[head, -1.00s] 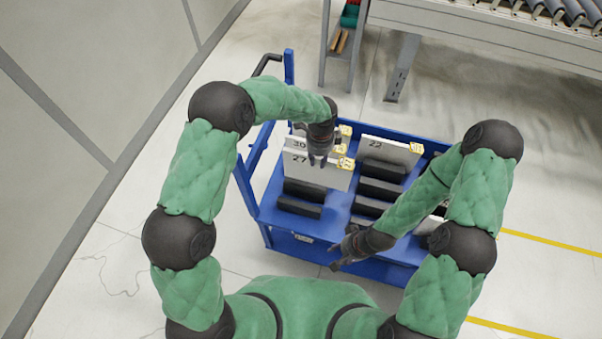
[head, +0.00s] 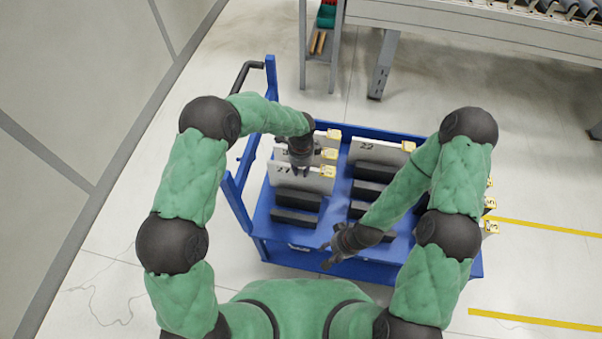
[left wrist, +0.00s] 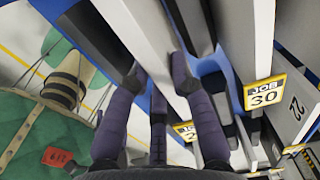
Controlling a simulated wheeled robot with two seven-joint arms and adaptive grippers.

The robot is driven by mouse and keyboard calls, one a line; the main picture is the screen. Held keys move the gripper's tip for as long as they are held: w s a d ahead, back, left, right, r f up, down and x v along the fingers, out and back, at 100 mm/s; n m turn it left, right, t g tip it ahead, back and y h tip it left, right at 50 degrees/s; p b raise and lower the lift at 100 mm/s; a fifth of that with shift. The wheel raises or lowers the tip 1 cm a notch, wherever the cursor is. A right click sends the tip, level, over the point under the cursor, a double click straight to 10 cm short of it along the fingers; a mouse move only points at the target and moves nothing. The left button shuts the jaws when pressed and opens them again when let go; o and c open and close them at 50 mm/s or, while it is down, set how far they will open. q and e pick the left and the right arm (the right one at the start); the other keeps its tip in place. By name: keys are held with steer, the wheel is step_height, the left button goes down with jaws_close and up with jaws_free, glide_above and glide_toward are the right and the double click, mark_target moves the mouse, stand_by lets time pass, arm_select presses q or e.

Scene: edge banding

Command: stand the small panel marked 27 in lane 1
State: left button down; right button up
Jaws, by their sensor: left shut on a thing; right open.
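The small panel marked 27 (head: 312,183) stands upright in the left bay of the blue cart (head: 256,215), the nearest of the pale panels there. A yellow tag is at its right end. My left gripper (head: 300,173) is shut on its top edge from above. In the left wrist view my left fingers (left wrist: 165,95) straddle a pale panel edge (left wrist: 142,35), with a partly hidden yellow tag beside them. The panel's lower edge is not clear. My right gripper (head: 327,257) is open and empty over the cart's near edge. I see no lane number.
Behind 27 stands a panel whose JOB 30 tag (left wrist: 264,94) shows in the left wrist view. A panel marked 22 (head: 380,153) stands to the right. Black blocks (head: 297,199) form rows in both bays. More yellow-tagged panels are at the cart's right, partly behind my right arm.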

arm_select(q)
steer(key=shift+f, duration=1)
steer(key=shift+f, duration=0.15)
steer(key=c, duration=1.1)
jaws_free()
step_height(320, 180, up, 12)
steer(key=p, duration=0.3)
